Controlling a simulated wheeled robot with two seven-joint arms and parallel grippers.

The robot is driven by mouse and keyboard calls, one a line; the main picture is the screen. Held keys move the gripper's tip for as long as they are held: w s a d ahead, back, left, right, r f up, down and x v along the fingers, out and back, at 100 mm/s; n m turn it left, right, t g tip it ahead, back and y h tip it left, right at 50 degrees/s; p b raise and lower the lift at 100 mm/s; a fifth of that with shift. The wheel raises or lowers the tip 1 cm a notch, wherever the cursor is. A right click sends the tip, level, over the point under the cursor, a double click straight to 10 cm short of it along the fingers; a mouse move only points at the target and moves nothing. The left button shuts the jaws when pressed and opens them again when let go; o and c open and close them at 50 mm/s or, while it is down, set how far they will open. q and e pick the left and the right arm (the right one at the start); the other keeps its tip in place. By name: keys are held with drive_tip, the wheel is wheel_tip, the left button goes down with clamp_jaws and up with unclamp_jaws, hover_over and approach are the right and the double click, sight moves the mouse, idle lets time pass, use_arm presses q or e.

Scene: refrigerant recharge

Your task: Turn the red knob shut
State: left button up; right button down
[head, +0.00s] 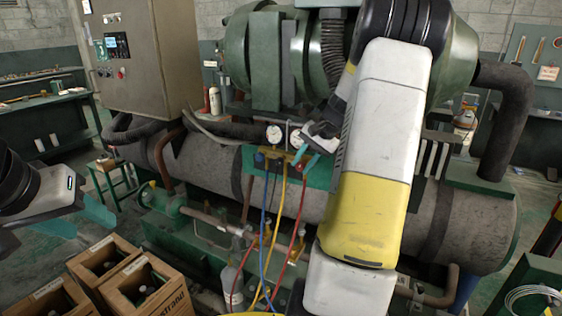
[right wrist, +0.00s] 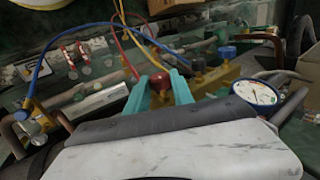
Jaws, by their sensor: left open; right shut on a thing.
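The red knob (right wrist: 160,82) sits on the brass manifold (right wrist: 214,76) in the right wrist view. My right gripper (right wrist: 159,88) is shut on it, with one teal finger on each side. In the head view my right gripper (head: 306,160) is at the right end of the manifold, and my white and yellow arm hides part of that area. My left gripper (head: 77,219) is open and empty at the far left, well away from the manifold.
A blue knob (right wrist: 227,54) and a round gauge (right wrist: 255,92) are on the manifold. Blue, yellow and red hoses (head: 282,215) hang below it. Wooden crates (head: 140,287) with bottles stand at the lower left. A grey control cabinet (head: 150,60) rises behind.

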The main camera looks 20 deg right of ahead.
drive_tip(key=t, duration=0.1)
drive_tip(key=t+y, duration=0.2)
drive_tip(key=shift+s+d+f, duration=0.25)
drive_tip(key=shift+d+f, duration=0.05)
drive_tip(key=shift+s+f+t+y, duration=0.1)
drive_tip(key=shift+f+t+y, duration=0.15)
drive_tip(key=shift+t+y, duration=1.05)
drive_tip(key=shift+f+t+y, duration=0.3)
drive_tip(key=shift+t+y, duration=0.85)
drive_tip(key=shift+t, duration=0.3)
drive_tip(key=shift+s+f+t+y, duration=0.1)
drive_tip(key=shift+f+t+y, duration=0.15)
drive_tip(key=shift+t+y, duration=1.05)
drive_tip(key=shift+y, duration=0.25)
drive_tip(key=c, duration=1.1)
unclamp_jaws()
drive_tip(key=shift+t, duration=0.25)
